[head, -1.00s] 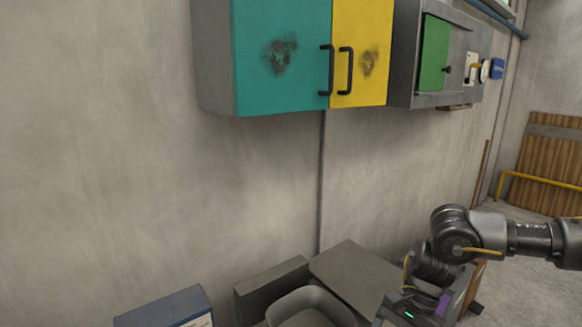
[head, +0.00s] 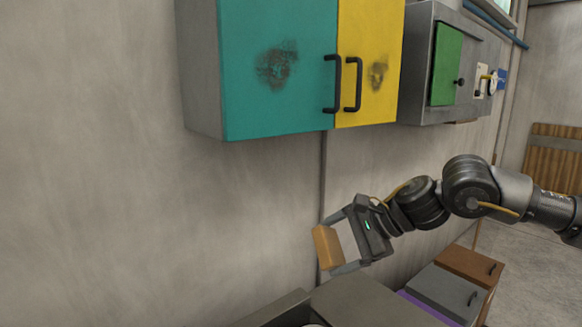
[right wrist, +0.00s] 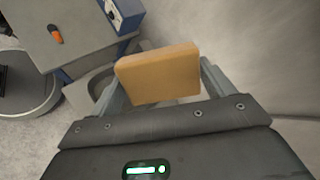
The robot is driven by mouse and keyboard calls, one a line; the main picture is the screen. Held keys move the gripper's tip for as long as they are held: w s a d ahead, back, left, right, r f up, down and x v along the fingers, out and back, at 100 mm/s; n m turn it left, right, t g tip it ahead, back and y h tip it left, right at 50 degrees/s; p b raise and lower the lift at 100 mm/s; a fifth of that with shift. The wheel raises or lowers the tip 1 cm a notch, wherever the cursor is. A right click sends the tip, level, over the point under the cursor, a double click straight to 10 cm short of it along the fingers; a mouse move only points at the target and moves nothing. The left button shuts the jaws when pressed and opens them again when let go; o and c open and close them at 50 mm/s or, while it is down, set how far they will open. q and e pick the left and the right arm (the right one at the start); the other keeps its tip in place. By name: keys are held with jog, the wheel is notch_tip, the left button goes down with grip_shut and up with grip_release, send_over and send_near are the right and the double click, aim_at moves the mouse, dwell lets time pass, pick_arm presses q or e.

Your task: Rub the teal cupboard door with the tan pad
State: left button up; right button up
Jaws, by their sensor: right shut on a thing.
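The teal cupboard door (head: 276,100) hangs on the wall in the upper middle of the head view, with a dark smudge on it and a black handle at its right edge. My right gripper (head: 336,246) is below and to the right of the door, well apart from it. It is shut on the tan pad (head: 327,248), a thick block between its fingers. The pad also shows in the right wrist view (right wrist: 158,76), held across both fingers. My left gripper is in neither view.
A yellow door (head: 368,60), also smudged, adjoins the teal one. A grey box with a green door (head: 446,65) is at right. Grey surfaces (head: 365,300) and drawers (head: 440,292) stand below. The wall under the teal door is bare.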

jog(key=r, duration=0.2)
jog(key=a+r+t, duration=0.1)
jog(key=r, duration=0.1)
jog(key=w+a+r+t, duration=0.1)
jog(key=shift+r, duration=0.4)
jog(key=a+r+m+t, duration=0.1)
jog(key=a+r+t, duration=0.25)
jog(key=r, duration=0.65)
jog(key=t+p, duration=0.1)
jog(key=t, duration=0.4)
send_near(255, 72)
jog(key=shift+y, duration=0.4)
jog(key=shift+f+p+x, duration=0.2)
jog(key=shift+p+x, duration=1.45)
jog(key=shift+x, duration=0.65)
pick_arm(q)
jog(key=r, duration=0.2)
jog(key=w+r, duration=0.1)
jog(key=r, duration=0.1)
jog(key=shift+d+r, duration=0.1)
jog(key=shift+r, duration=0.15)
pick_arm(e)
jog(key=shift+d, duration=0.1)
jog(key=shift+x, duration=1)
jog(key=shift+d, duration=0.1)
